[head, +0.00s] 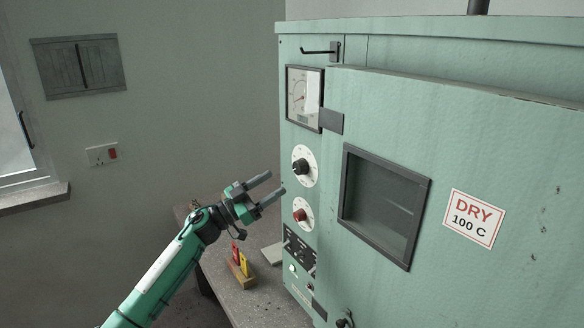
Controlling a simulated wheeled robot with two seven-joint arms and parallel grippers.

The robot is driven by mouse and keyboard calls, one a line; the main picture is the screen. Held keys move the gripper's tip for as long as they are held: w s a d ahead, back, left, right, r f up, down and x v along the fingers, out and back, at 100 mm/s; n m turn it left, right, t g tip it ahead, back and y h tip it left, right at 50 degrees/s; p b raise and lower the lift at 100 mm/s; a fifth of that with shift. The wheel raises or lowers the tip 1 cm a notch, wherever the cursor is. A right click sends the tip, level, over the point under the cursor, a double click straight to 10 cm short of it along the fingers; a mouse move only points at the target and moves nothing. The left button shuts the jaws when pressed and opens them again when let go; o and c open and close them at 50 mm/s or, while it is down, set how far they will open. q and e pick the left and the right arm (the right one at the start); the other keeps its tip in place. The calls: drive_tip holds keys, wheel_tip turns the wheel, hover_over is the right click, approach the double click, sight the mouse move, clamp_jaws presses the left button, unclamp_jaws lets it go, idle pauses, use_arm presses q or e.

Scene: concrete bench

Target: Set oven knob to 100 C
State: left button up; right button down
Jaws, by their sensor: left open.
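The green oven (460,130) fills the right half of the view. On its left strip are an upper knob (300,167), black on a white dial, and a lower knob (300,215), red on a white dial. The dial markings are too small to read. My left gripper (275,188) is open and empty, its fingers pointing right toward the strip between the two knobs. I cannot tell whether a fingertip touches the panel. A sign (473,219) on the oven reads DRY 100 C. My right gripper is not in view.
A gauge (304,98) with a red needle sits above the knobs. A switch panel (299,249) is below them. A small holder with red and yellow items (241,264) stands on the bench (255,306) below my gripper. The oven door has a dark window (383,205).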

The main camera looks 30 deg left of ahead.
sight(296, 170)
use_arm(q)
drive_tip(key=p+x, duration=0.2)
drive_tip(key=x, duration=0.3)
drive_tip(key=shift+w+r, duration=0.2)
drive_tip(key=shift+r, duration=0.05)
drive_tip(key=shift+x, duration=0.9)
drive_tip(key=shift+f, duration=0.15)
drive_tip(key=c, duration=1)
drive_tip(key=shift+m, duration=0.3)
